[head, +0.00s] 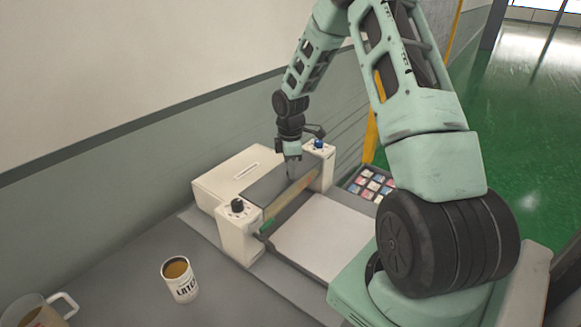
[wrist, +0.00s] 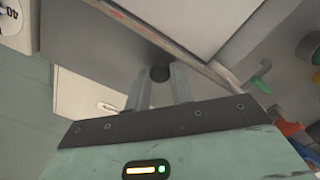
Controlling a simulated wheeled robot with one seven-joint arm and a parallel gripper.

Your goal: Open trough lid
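The trough lid (head: 262,182) is a dark grey panel on the white machine, between two end blocks with knobs. It looks closed. In the wrist view the lid (wrist: 95,45) is a plain grey surface with a small dark round knob (wrist: 160,74). My gripper (head: 293,158) points down over the lid, near its right part. In the wrist view the two fingers of my gripper (wrist: 160,80) stand apart, with the knob between or just beyond their tips. A small gap seems to show on each side of the knob. The knob is hidden in the head view.
A white flat bed (head: 325,238) lies in front of the machine (head: 237,235). A mug (head: 180,280) stands on the grey table (head: 125,265), with a larger cup (head: 45,312) at the lower left. A tray of small coloured items (head: 370,185) is at the right. The wall is close behind.

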